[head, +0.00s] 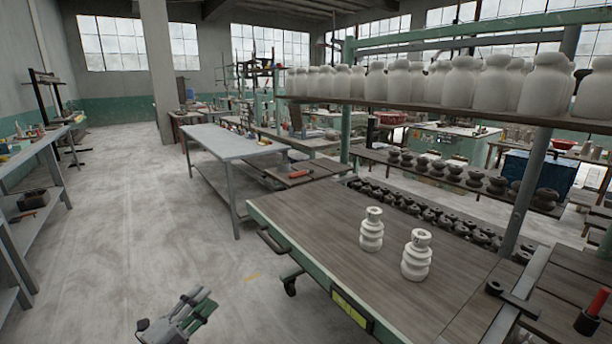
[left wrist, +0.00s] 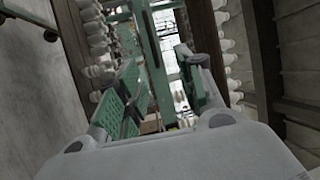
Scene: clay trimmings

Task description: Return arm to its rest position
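My left gripper (head: 199,302) is low at the bottom of the head view, over the bare floor and left of the wooden-topped workbench (head: 315,228). It touches nothing there. In the left wrist view its two green-padded fingers (left wrist: 158,72) stand apart with nothing between them. My right gripper is in neither view.
Two white ribbed vases (head: 371,230) (head: 416,256) stand upright on the workbench. A shelf (head: 440,105) of white jars runs above it. A grey table (head: 222,141) stands further back, and a shelf unit (head: 28,150) stands at left. The floor (head: 130,220) between is clear.

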